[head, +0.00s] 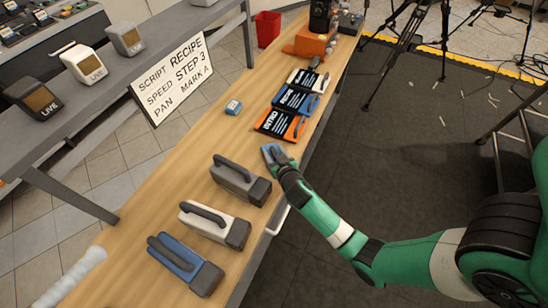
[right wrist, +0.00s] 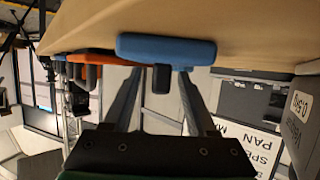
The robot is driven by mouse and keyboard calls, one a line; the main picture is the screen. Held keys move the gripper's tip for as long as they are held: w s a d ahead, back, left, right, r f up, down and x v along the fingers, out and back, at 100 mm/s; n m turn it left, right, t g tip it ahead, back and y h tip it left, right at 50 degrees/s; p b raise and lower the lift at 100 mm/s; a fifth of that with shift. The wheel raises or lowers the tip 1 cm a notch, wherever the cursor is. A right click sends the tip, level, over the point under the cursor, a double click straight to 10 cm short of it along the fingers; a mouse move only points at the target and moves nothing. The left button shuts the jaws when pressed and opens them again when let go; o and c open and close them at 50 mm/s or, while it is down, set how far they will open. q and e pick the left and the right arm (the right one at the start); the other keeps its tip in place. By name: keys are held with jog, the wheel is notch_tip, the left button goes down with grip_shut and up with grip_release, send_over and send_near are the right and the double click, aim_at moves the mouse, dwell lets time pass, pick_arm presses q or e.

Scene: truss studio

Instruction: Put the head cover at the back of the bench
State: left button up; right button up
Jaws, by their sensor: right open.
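A blue piece (head: 268,151) lies on the wooden bench (head: 180,160) near its right edge, partly hidden by my right gripper (head: 278,156); I take it to be the head cover. In the right wrist view it is a wide, rounded blue piece (right wrist: 165,50) with a dark tab (right wrist: 162,79). My right gripper (right wrist: 162,108) is open there, its fingers either side of the tab. I cannot tell whether they touch the piece. My left gripper is not in view.
Blue, white and grey handled cases (head: 185,264) stand on the near bench. A white sign (head: 172,78) stands left. Bare wood lies along the bench's left side.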

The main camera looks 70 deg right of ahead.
jog(key=shift+c, duration=0.3)
grip_shut()
jog(key=shift+r, duration=0.1)
jog(key=shift+r, duration=0.25)
jog(key=r+p, duration=0.1)
jog(key=r, duration=0.1)
jog(key=s+r+p, duration=0.1)
jog(key=r+p, duration=0.1)
jog(key=shift+r, duration=0.15)
jog(key=s+r+p, duration=0.6)
jog(key=s+r, duration=0.2)
jog(key=s, duration=0.5)
